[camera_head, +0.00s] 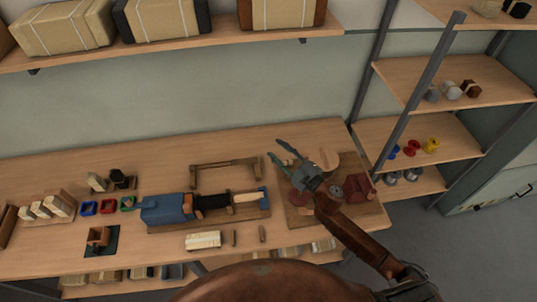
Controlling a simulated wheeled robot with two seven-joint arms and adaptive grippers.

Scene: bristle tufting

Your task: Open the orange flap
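I cannot clearly single out an orange flap. A pale orange rounded piece (326,160) stands at the back of the wooden board (294,212) on the right of the bench, and it may be the flap. My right gripper (276,151) is over this board, just left of the pale orange piece. Its two grey-green fingers point up-left and are spread, with nothing seen between them. The gripper and arm hide part of the board. My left gripper is not in view.
Dark red blocks (357,187) sit on the board's right side. A blue machine (168,209) lies left of it, with a wooden frame (225,172) behind. Small coloured rings (108,206) and pale blocks (48,206) are at the left. Shelves (430,140) stand right of the bench.

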